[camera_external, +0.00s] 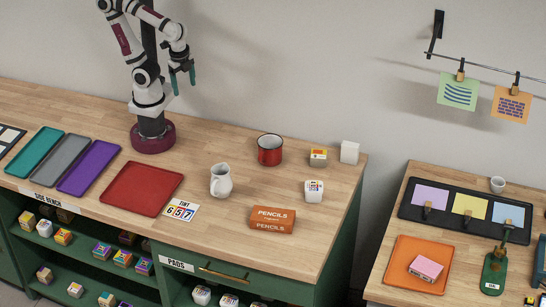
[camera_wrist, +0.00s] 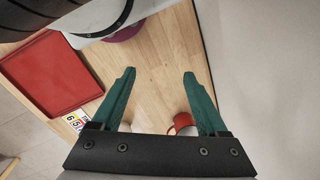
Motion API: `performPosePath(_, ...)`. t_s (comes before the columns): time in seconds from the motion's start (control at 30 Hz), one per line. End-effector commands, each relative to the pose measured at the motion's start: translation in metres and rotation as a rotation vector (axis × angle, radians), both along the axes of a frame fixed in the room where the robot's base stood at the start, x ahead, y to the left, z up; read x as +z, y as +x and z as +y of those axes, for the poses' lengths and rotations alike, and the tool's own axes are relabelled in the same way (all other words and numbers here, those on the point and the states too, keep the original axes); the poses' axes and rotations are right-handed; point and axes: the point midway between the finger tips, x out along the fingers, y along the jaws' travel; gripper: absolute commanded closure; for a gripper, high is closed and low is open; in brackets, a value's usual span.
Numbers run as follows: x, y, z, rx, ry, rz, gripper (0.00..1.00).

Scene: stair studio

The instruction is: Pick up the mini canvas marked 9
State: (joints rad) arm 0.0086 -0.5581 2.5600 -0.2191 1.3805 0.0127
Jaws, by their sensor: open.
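My gripper (camera_external: 183,82) hangs open and empty above the wooden bench, high over its back edge, with two green fingers pointing down. In the wrist view the open fingers (camera_wrist: 159,74) have bare wood between them. No mark 9 is legible, so I cannot tell which thing is the mini canvas. More small marked blocks sit on the shelves below, such as a purple one (camera_external: 102,251).
A red mug (camera_external: 270,150), white jug (camera_external: 221,181), pencils box (camera_external: 272,220) and tint card (camera_external: 181,210) stand or lie on the bench. The red tray (camera_external: 142,189) is empty, like the purple tray (camera_external: 90,168). A second table (camera_external: 380,278) is at the right.

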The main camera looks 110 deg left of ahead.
Motion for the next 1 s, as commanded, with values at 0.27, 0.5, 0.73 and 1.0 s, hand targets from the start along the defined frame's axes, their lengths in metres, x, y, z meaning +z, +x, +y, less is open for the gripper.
performPosePath(0.27, 0.000, 0.000, 0.000, 0.000, 0.000, 0.000, 0.00)
performPosePath(0.5, 0.017, 0.108, -0.001, 0.176, -0.037, -0.113, 0.00)
performPosePath(0.73, -0.026, 0.333, 0.022, 0.541, -0.138, -0.367, 0.00)
performPosePath(1.0, -0.079, 0.415, 0.040, 0.685, -0.192, -0.475, 0.00)
